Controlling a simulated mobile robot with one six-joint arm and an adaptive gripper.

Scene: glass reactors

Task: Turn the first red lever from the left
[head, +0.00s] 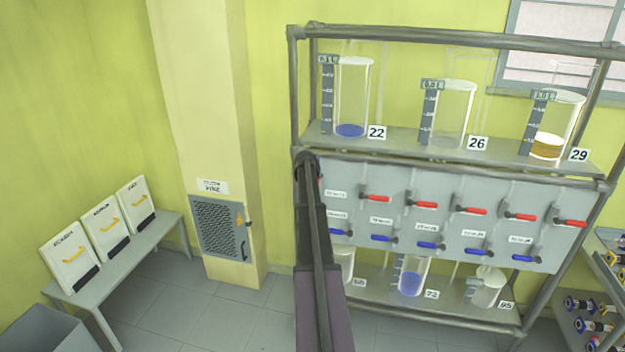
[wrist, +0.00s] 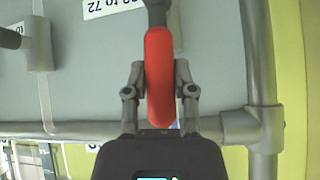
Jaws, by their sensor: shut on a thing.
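In the wrist view a red lever (wrist: 160,78) stands lengthwise in the picture, between the two fingers of my gripper (wrist: 160,72). The fingers are closed on its red handle from both sides. A dark stem joins the handle at the top of the picture. In the head view my arm reaches up to the left end of the grey valve panel (head: 400,178) and hides my gripper and most of this lever. Several other red levers, such as this one (head: 378,197), lie sideways in a row to the right.
Several blue levers (head: 428,245) form a lower row on the panel. Glass vessels (head: 352,95) stand on the upper shelf, others below. A metal frame post (wrist: 262,60) is close beside my gripper. A bench with boxes (head: 100,230) stands left.

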